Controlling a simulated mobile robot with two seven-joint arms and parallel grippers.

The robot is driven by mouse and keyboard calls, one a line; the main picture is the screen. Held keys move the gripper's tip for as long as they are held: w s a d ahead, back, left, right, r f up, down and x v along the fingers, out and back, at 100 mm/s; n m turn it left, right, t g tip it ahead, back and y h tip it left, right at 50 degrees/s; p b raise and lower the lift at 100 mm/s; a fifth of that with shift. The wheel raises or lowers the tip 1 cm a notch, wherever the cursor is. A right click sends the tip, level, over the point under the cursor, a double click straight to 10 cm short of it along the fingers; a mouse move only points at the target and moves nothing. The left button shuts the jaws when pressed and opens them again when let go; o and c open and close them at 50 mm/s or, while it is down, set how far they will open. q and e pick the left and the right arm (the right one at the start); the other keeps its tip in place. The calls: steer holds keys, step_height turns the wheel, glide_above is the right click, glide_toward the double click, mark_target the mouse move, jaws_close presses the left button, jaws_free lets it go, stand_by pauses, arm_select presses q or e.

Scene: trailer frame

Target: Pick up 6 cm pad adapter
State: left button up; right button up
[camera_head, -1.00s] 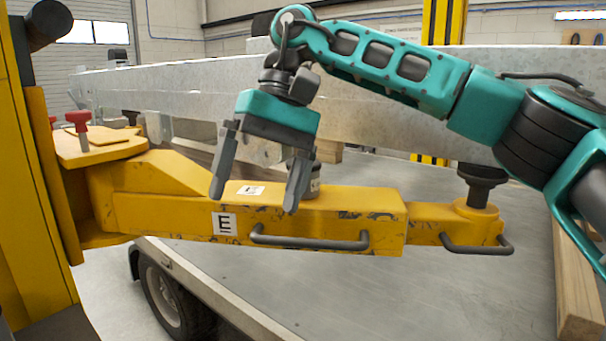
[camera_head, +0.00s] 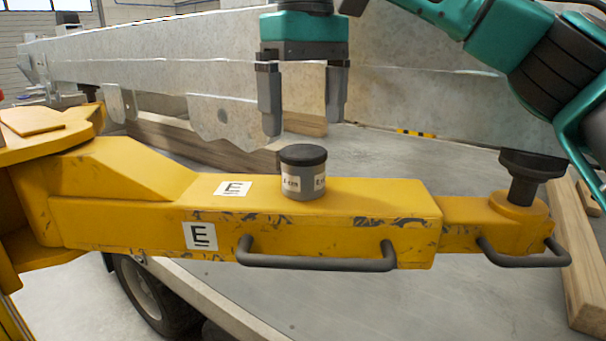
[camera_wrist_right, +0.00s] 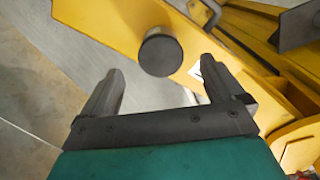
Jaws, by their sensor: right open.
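The pad adapter (camera_head: 303,172) is a short grey cylinder with a black top and white labels. It stands upright on the yellow lift arm (camera_head: 370,200) marked E. My right gripper (camera_head: 303,112) is open and empty, fingers pointing down, above the adapter in the head view and apart from it. In the right wrist view the adapter's round dark top (camera_wrist_right: 160,53) shows beyond the fingertips, between their lines, with the open fingers of the right gripper (camera_wrist_right: 160,75) on either side. My left gripper is not in view.
A galvanized trailer beam (camera_head: 180,70) runs behind the lift arm, with a bracket plate (camera_head: 225,118) hanging from it. A dark support pad (camera_head: 530,170) stands at the arm's right end. Handles (camera_head: 315,262) stick out in front. A wooden beam (camera_head: 575,260) lies at right.

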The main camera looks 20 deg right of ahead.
mark_target(304, 150)
steer(key=shift+f+b, duration=0.45)
steer(key=shift+f, duration=1)
step_height(304, 150, down, 4)
steer(key=shift+w+r+b, duration=0.15)
steer(key=shift+r+b, duration=0.05)
steer(key=shift+b, duration=0.3)
steer(key=shift+f, duration=0.35)
steer(key=c, duration=0.4)
steer(key=shift+a+r, duration=0.1)
steer(key=c, duration=1.1)
